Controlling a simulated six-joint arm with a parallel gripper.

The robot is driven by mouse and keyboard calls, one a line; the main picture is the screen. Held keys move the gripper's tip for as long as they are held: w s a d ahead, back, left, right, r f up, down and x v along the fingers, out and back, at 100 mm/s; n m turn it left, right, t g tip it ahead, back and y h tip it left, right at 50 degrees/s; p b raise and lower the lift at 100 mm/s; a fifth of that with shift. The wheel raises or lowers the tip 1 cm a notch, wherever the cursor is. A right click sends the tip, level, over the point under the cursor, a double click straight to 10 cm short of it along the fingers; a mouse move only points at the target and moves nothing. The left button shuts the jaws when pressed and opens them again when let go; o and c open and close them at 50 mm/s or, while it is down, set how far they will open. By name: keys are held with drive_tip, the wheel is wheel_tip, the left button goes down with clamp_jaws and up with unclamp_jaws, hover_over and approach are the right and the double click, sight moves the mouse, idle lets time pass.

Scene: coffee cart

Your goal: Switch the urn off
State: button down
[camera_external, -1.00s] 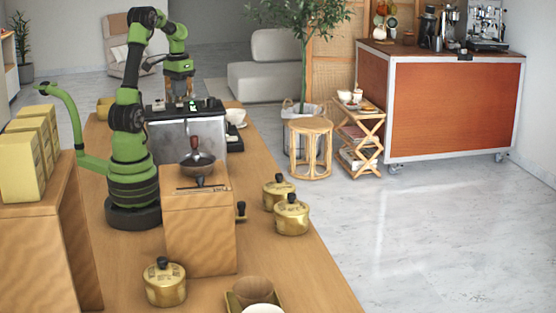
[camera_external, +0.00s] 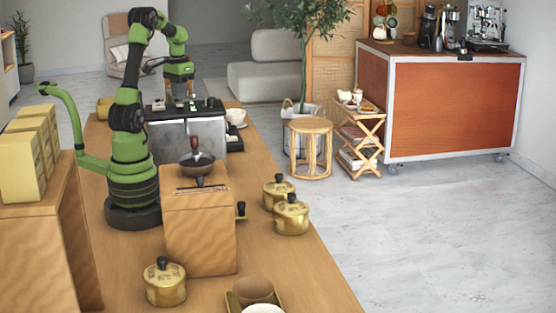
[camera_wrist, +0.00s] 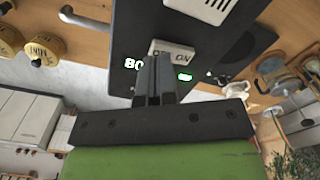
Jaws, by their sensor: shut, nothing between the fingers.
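A steel box with a black top (camera_external: 213,135), apparently the urn, stands on the counter behind the wooden grinder in the external view. In the wrist view, its black panel (camera_wrist: 222,88) carries a light-coloured switch (camera_wrist: 185,51) marked ON on the right, with the left marking partly covered. A lit number display (camera_wrist: 133,64) and a green light (camera_wrist: 184,77) sit below the switch. My gripper (camera_wrist: 154,60) is shut and empty, its fingertips at the switch's lower left edge. I cannot tell whether they touch it. In the external view, my gripper (camera_external: 180,92) is above the box.
A wooden grinder (camera_external: 200,230) stands in front of the box. Gold pots (camera_external: 291,217) stand on the counter (camera_external: 290,262) to the right. A white cup (camera_external: 236,117) is right of the box. Yellow boxes (camera_external: 22,160) stand on a shelf at left.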

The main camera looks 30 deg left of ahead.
sight(179, 104)
drive_tip(key=shift+f, duration=0.9)
drive_tip(key=shift+r, duration=3.5)
drive_tip(key=shift+s+r, duration=0.1)
drive_tip(key=shift+s+d+r, duration=0.2)
drive_tip(key=shift+s, duration=0.05)
drive_tip(key=s+d+t+y, duration=0.1)
drive_tip(key=s+d+t, duration=0.1)
drive_tip(key=s, duration=0.4)
drive_tip(key=s+d+r+m+t+y, duration=0.1)
drive_tip(key=s+d+t, duration=0.1)
drive_tip(key=s+t, duration=0.3)
drive_tip(key=s, duration=0.2)
drive_tip(key=shift+s+d, duration=0.3)
drive_tip(key=shift+r, duration=0.1)
